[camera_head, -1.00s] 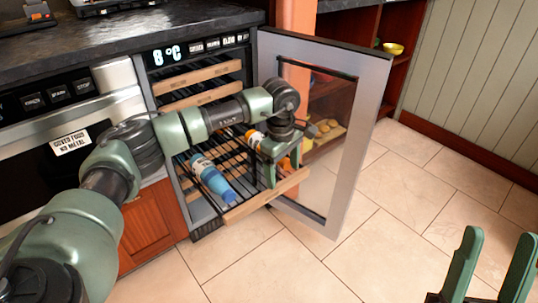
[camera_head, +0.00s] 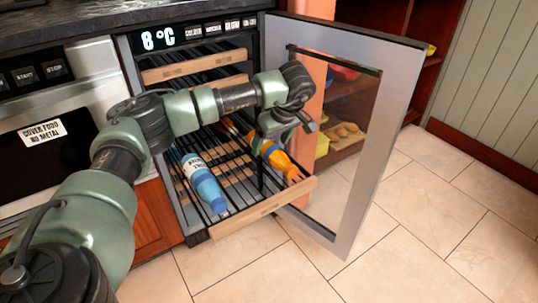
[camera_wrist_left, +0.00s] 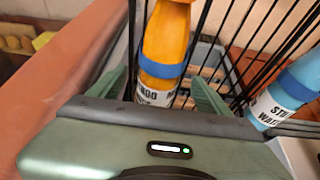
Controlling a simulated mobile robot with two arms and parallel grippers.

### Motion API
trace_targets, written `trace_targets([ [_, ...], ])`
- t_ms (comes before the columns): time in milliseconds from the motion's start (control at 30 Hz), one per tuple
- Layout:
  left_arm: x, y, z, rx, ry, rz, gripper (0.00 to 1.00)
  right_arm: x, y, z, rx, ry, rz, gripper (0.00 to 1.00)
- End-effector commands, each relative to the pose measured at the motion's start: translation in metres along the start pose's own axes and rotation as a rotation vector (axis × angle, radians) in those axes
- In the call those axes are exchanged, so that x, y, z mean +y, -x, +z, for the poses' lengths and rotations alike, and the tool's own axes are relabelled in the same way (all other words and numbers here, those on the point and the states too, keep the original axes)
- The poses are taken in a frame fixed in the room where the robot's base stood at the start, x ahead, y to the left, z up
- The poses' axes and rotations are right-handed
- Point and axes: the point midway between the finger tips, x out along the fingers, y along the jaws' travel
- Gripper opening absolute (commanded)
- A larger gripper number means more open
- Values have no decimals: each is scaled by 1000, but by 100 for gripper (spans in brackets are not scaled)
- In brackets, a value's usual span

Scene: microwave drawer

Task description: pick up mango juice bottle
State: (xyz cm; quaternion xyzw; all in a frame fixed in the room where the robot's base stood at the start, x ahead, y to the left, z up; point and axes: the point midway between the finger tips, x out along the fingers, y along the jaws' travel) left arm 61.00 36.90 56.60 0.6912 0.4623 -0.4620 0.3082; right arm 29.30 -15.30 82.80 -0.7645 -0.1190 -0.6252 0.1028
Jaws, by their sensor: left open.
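The mango juice bottle is orange with a white label and blue band (camera_head: 281,163). It lies on the pulled-out wire rack of the cooler, its neck toward the rack's wooden front. My left gripper (camera_head: 262,158) is low over the bottle and partly hides it. In the left wrist view the bottle (camera_wrist_left: 165,45) runs between the two open fingers (camera_wrist_left: 165,88), one on each side. Whether either finger touches it cannot be told. My right gripper is out of view.
A blue water bottle (camera_head: 204,184) lies on the same rack (camera_head: 262,208), to the left. The cooler's glass door (camera_head: 393,125) stands open just right of the rack. Wooden-fronted shelves (camera_head: 190,66) are above. Tiled floor (camera_head: 430,230) is clear in front.

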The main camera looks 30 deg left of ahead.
Motion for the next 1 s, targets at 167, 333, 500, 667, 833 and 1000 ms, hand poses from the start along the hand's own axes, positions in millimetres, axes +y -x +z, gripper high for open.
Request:
trace_targets([
  [167,0,-21,0,1,1,1,78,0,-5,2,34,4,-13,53],
  [333,0,-19,0,0,0,1,78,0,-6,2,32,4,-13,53],
  [500,0,-19,0,0,0,1,34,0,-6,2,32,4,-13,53],
  [667,1,-18,-1,1,2,3,0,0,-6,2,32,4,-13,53],
  [833,1,-18,-1,1,2,3,0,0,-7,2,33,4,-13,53],
  [1000,1,-13,-3,1,2,4,0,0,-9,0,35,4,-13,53],
])
